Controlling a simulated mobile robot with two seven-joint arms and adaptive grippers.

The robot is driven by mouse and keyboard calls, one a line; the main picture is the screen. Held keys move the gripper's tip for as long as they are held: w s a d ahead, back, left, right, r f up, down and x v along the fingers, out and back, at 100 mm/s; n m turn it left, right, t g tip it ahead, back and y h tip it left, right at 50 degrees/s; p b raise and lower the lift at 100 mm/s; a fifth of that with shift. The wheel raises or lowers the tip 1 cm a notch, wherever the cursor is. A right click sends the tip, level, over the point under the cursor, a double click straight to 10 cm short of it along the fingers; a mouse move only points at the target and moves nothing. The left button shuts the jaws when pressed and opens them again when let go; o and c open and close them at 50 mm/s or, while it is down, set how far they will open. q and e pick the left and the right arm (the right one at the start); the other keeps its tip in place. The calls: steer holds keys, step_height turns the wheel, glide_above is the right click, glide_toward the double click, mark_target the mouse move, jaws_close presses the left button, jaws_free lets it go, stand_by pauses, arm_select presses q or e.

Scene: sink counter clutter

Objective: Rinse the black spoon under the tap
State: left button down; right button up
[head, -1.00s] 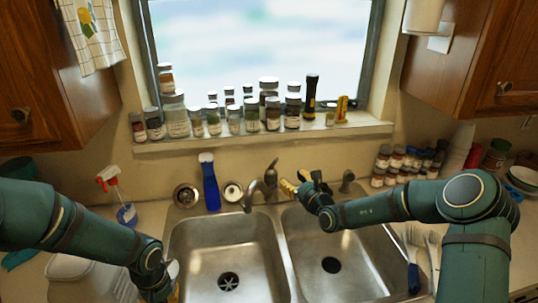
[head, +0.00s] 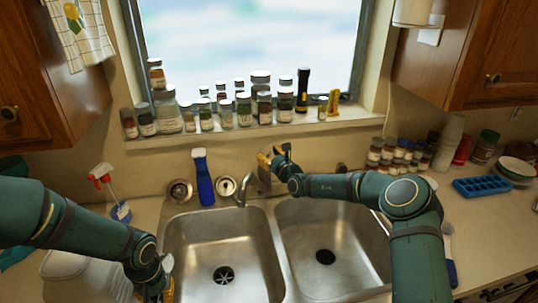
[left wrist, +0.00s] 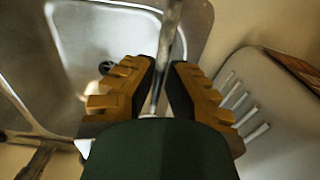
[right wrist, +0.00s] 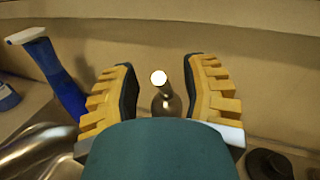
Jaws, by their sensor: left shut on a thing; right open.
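My left gripper (head: 160,290) is low at the left basin's front-left edge. In the left wrist view (left wrist: 165,85) its fingers are shut on a long, thin, dark grey handle (left wrist: 170,45), seemingly the black spoon's. The spoon's bowl end is out of view. The tap (head: 243,190) stands behind the double sink, its spout over the left basin (head: 190,250). My right gripper (head: 270,160) is open behind the tap. In the right wrist view its fingers (right wrist: 160,85) stand either side of the upright metal tap lever (right wrist: 165,95), with visible gaps. I see no running water.
Several jars (head: 245,108) line the windowsill above. A pale container (head: 60,264) sits beside my left gripper. A blue ice tray (head: 482,186) lies on the right counter. The right basin (head: 340,235) looks empty.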

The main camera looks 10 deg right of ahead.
steer(key=shift+w, duration=0.15)
jaws_close()
